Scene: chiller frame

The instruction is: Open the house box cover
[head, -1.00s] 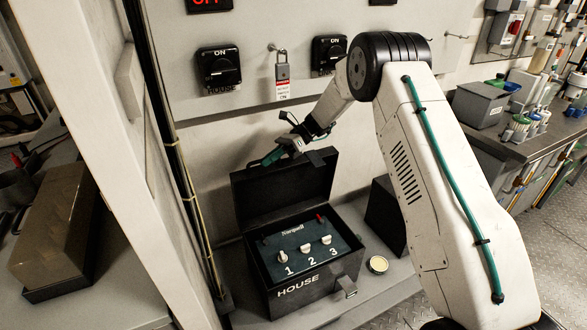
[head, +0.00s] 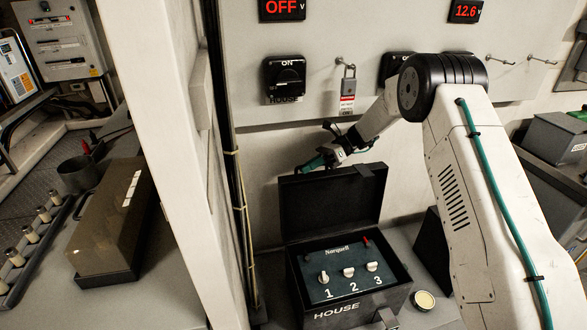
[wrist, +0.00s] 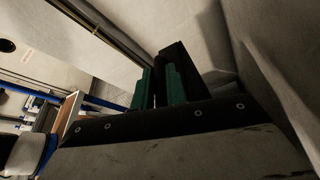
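The black house box (head: 348,310) stands on the grey ledge with "HOUSE" on its front. Its cover (head: 330,205) is swung up and stands roughly upright at the back, so the panel (head: 345,270) with three white knobs and a small red part shows. My gripper (head: 312,164) is at the top edge of the raised cover, left of its middle; I cannot tell whether it touches. In the wrist view the teal fingers (wrist: 160,88) are close together beside a dark shape; whether they are fully closed is unclear.
A black rotary switch (head: 286,80) and a tagged padlock (head: 348,88) are on the wall above. A round tin (head: 424,300) lies right of the box. A white post (head: 150,130) stands left. A dark block (head: 432,248) stands behind the tin.

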